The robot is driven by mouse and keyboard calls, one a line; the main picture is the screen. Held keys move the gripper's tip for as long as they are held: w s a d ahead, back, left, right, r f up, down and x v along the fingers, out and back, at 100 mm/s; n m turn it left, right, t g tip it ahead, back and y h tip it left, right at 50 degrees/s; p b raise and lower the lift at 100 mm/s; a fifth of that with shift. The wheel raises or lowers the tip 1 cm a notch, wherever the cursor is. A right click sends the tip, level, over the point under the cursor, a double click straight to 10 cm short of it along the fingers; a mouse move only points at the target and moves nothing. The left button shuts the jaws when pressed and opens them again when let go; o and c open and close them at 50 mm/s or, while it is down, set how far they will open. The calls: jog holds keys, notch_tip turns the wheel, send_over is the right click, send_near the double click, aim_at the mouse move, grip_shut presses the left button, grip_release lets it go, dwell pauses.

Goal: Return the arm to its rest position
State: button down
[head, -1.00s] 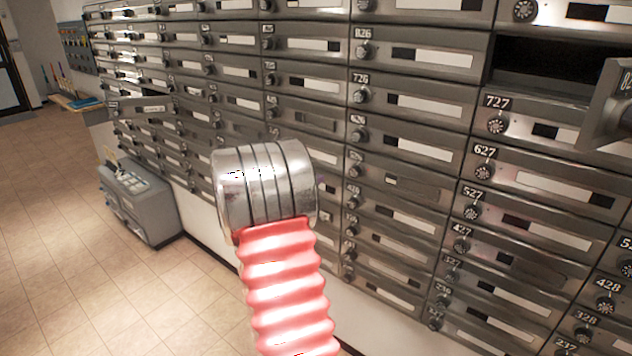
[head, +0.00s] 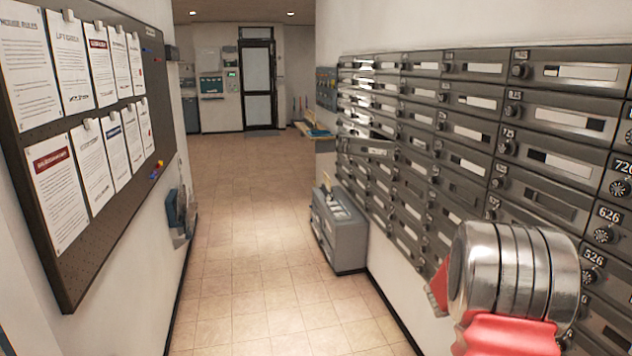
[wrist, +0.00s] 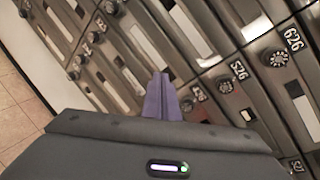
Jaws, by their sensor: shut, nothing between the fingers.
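My gripper (wrist: 161,80) shows in the wrist view as two purple fingers pressed together, shut and empty. Its tips point toward the mailbox fronts, near the box numbered 526; I cannot tell the exact gap. In the head view my arm, with its metal ringed joint and red ribbed sleeve, is at the lower right in front of the mailboxes (head: 560,118). The fingers are hidden there behind the joint.
The mailbox wall runs along the right. A grey cabinet (head: 340,232) stands on the floor against it. A notice board (head: 105,215) with papers hangs on the left wall. The tiled floor (head: 245,200) between is clear up to a far door (head: 258,85).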

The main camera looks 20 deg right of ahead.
jog(key=w+a+f+n+t+y, duration=0.4)
jog(key=w+a+n+y, duration=0.2)
jog(key=a+n, duration=0.6)
jog(key=a+r+n+y, duration=0.1)
jog(key=a+n+y, duration=0.5)
jog(key=a+n, duration=0.9)
jog(key=s+a+r+n+y, duration=0.1)
jog(key=s+a+r+n, duration=0.2)
jog(key=s+a+n, duration=0.2)
jog(key=s+a+r+n+g+y, duration=0.1)
jog(key=s+a+r+n, duration=0.2)
jog(key=s+a+n, duration=0.3)
jog(key=s+a+r+n+y, duration=0.1)
jog(key=s+a+r+n, duration=0.2)
jog(key=s+a, duration=1)
jog(key=a+n, duration=0.3)
jog(key=shift+s+a+r, duration=0.35)
jog(key=shift+d, duration=0.1)
